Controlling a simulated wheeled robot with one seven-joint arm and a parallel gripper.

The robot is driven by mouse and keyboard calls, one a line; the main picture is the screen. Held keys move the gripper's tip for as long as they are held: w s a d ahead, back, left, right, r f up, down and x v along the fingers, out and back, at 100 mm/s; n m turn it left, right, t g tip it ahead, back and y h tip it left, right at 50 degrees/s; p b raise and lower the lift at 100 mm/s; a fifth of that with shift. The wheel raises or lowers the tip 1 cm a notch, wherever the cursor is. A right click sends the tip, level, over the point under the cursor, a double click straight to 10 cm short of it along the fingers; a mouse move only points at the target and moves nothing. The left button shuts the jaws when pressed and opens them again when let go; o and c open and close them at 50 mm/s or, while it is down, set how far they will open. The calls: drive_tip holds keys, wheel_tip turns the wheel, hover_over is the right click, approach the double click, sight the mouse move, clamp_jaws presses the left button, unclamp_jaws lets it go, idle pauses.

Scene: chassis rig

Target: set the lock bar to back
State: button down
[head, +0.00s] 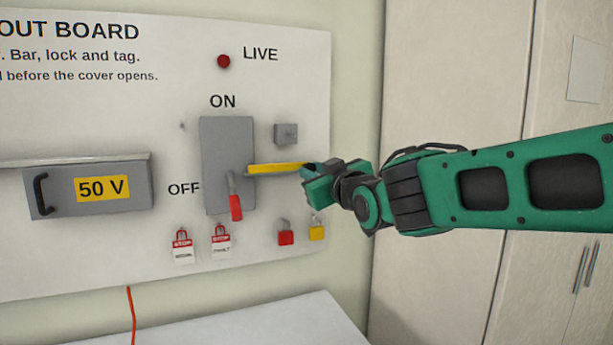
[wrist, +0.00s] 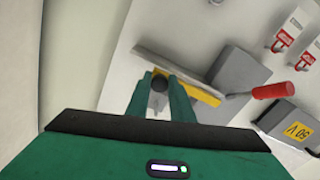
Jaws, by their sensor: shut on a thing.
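The yellow lock bar (head: 275,168) sticks out sideways from the grey switch box (head: 226,140), about level. My gripper (head: 312,180) is shut on its right end. In the wrist view, the fingers (wrist: 160,92) close around a dark knob at the end of the bar, and part of the yellow face (wrist: 203,97) shows beside them. The red switch handle (head: 236,207) hangs down by the box, near OFF. It also shows in the wrist view (wrist: 270,90). The fingers hide the bar's tip in the head view.
A small grey block (head: 286,133) sits on the board above the bar. A red padlock (head: 286,238), a yellow padlock (head: 317,232) and two red-and-white tags hang below. A grey 50 V cover (head: 88,190) is at left. A red lamp (head: 223,61) is above.

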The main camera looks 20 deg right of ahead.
drive_tip(key=shift+d, duration=0.35)
drive_tip(key=c, duration=1.5)
unclamp_jaws()
drive_tip(key=shift+d, duration=0.1)
drive_tip(key=shift+c, duration=0.2)
drive_tip(key=shift+s, duration=0.1)
drive_tip(key=s, duration=1)
drive_tip(key=shift+s+d, duration=0.15)
drive_tip(key=shift+d, duration=0.2)
drive_tip(key=shift+f, duration=0.1)
